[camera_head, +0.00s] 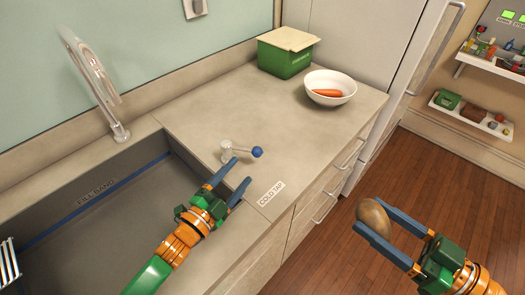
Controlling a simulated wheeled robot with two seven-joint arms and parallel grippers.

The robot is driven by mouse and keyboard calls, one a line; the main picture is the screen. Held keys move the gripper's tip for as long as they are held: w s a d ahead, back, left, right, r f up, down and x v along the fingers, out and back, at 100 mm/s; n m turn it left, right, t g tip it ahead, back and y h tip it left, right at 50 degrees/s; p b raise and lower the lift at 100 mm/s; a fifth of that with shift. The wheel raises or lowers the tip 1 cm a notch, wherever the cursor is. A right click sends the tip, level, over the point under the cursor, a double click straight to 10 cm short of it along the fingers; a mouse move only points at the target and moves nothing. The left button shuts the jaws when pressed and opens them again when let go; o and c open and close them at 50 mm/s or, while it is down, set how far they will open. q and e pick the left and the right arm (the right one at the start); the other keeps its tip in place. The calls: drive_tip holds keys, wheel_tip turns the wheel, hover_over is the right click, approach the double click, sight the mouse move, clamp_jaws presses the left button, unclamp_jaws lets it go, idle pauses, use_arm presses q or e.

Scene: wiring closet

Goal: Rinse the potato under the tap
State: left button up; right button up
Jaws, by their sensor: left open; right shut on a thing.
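The potato (374,218) is brown and oval. My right gripper (378,222) is shut on it and holds it over the wooden floor, right of the counter. My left gripper (235,181) is open and empty, with its fingertips just in front of the tap handle (241,151). The handle is a metal stub with a lever ending in a blue knob, beside a "COLD TAP" label (270,193). The curved metal spout (103,85) rises at the back of the sink (100,215). No water stream is visible.
A white bowl (343,82) with a carrot (327,93) stands on the counter (200,108), in front of a green lidded bin (282,62). Wall shelves (470,113) with small items are at the far right. The counter around the handle is clear.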

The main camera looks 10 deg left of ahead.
sight(254, 156)
use_arm(q)
drive_tip(key=x, duration=0.9)
drive_tip(key=shift+w+d, duration=0.1)
drive_tip(key=shift+w, duration=0.15)
clamp_jaws()
drive_tip(key=shift+s, duration=0.1)
idle(0.9)
